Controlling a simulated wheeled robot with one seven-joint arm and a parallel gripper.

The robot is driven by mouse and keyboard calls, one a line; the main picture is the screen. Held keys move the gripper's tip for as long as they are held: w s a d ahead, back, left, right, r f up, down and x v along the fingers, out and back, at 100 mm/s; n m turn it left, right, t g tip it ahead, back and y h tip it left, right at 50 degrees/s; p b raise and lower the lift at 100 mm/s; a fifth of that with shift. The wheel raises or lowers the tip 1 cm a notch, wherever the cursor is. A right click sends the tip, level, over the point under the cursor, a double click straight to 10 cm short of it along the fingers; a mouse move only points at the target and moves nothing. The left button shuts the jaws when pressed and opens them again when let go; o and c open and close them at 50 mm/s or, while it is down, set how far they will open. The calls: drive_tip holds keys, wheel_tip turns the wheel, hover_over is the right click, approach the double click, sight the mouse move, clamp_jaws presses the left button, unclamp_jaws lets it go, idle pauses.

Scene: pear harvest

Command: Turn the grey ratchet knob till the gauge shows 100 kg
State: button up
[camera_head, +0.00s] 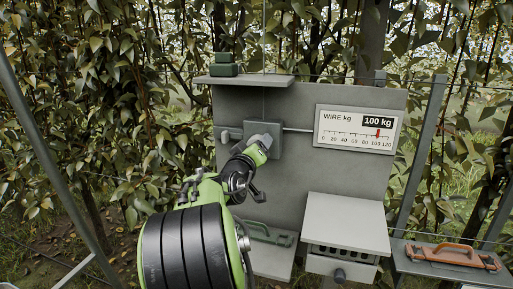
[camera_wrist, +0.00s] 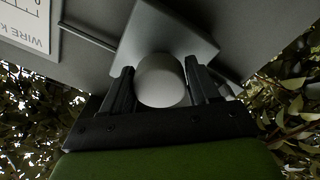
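The grey ratchet knob (camera_wrist: 161,82) is a round, pale grey piece on a square grey housing (camera_wrist: 150,32). In the wrist view it lies between the two dark fingers of my gripper (camera_wrist: 160,74), which are close against its sides. In the head view my gripper (camera_head: 258,143) reaches the front of the housing (camera_head: 281,137) and hides most of the knob. The gauge (camera_head: 346,142), a white panel marked "WIRE kg", reads 100 kg, with its red pointer close to the 100 mark. Its edge also shows in the wrist view (camera_wrist: 28,35).
The grey board (camera_head: 300,170) carries a shelf (camera_head: 255,80) with a green object (camera_head: 224,66). A grey box with a sloping lid (camera_head: 345,222) stands lower right. A tray with an orange-brown handled tool (camera_head: 455,255) is at far right. Leafy branches surround the board.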

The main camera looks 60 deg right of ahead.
drive_tip(key=o, duration=0.4)
drive_tip(key=shift+c, duration=0.2)
drive_tip(key=s+a+b, duration=0.1)
drive_tip(key=s+a, duration=0.1)
drive_tip(key=a, duration=1.3)
drive_tip(key=shift+s+a+f+b, duration=0.15)
drive_tip(key=shift+a+f+b, duration=0.1)
drive_tip(key=shift+a+b, duration=0.05)
